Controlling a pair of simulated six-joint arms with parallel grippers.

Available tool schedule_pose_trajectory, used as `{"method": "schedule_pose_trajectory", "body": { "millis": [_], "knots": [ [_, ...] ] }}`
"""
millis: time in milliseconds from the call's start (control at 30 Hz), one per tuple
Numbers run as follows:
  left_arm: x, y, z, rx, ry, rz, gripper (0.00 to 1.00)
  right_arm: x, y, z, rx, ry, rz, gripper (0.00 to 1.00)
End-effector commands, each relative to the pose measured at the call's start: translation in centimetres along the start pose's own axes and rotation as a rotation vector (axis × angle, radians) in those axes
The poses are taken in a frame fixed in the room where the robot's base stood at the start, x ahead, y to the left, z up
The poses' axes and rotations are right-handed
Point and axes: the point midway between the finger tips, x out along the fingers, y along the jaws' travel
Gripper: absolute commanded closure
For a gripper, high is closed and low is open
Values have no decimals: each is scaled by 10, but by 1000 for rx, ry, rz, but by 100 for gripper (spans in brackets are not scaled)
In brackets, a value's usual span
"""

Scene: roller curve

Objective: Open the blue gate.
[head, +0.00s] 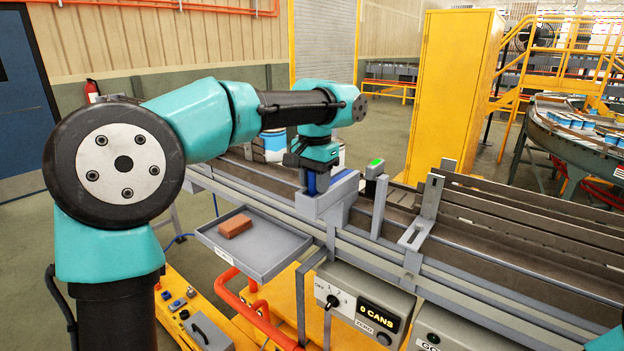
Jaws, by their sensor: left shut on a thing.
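The blue gate (311,184) shows only as a small upright blue piece at a grey block (337,197) on the near side of the conveyor. My left gripper (312,170) reaches down over it from above and is shut on it. The fingers and most of the gate are hidden by the gripper body and the grey block, so I cannot tell how far the gate stands open. My right gripper is out of view.
A grey tray (262,262) with a red-brown brick (235,226) hangs at the conveyor's front. A counter box (378,316) reads "0 CANS". Blue-and-white cans (274,143) stand behind my left arm. Upright grey brackets (432,197) and a green-topped post (375,168) rise to the right.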

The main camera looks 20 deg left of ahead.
Motion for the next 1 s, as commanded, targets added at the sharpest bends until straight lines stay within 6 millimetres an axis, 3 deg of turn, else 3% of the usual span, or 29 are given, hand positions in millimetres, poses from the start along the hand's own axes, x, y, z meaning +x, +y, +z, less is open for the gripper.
{"method": "schedule_pose_trajectory", "body": {
  "millis": [300,667,1000],
  "knots": [
    [0,0,2,0,-6,2,38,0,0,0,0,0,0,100],
    [-5,0,1,0,-3,1,38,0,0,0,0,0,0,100],
    [-52,0,0,0,0,2,38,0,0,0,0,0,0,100]
  ]
}}
